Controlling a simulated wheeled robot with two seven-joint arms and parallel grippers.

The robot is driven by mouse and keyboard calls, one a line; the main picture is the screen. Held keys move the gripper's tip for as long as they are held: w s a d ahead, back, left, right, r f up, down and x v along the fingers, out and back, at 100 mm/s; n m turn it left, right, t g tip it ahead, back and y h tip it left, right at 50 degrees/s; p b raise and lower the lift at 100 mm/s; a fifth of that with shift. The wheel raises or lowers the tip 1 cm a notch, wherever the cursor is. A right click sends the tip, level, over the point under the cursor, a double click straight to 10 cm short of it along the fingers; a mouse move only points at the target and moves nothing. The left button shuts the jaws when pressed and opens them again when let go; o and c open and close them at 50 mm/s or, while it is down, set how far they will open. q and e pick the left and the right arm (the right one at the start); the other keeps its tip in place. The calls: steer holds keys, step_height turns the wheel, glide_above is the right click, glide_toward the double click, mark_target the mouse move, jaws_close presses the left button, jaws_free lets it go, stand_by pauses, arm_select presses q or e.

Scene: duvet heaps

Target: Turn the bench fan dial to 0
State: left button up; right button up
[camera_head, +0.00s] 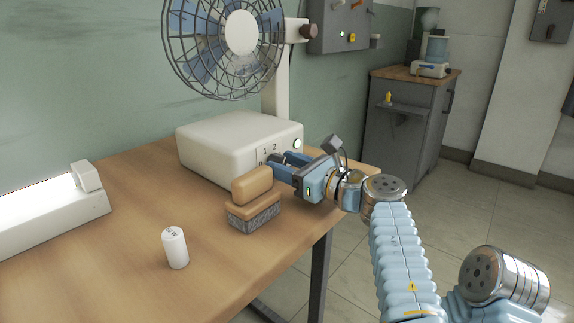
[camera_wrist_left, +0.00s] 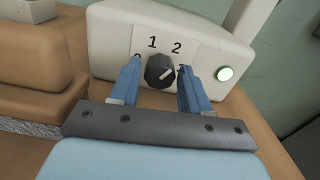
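The bench fan (camera_head: 240,32) stands on a white base box (camera_head: 222,140) on the wooden bench. The dial (camera_wrist_left: 158,71) is a dark round knob with a pale pointer mark on the base's front, under the printed 1 and 2. The mark points up and right, toward the 2 side. A figure at the left is partly hidden by a finger. My left gripper (camera_head: 275,165) is at the base's front; in the left wrist view its blue fingers (camera_wrist_left: 159,68) stand on both sides of the knob, with narrow gaps visible. My right gripper is not in view.
A wooden-backed brush (camera_head: 252,212) lies close to the left gripper; its wood also fills the left wrist view's left side. A white cylinder (camera_head: 175,248) stands on the bench (camera_head: 110,270). A white lamp (camera_head: 50,215) lies at left.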

arm_select(q)
steer(key=c, duration=0.7)
steer(key=shift+n, duration=0.3)
steer(key=n, duration=0.2)
steer(key=shift+f+n, duration=0.1)
steer(key=shift+n, duration=0.2)
steer(key=shift+n+b, duration=0.55)
steer(key=shift+n, duration=1.25)
steer(key=o, duration=1)
steer(key=shift+o, duration=0.2)
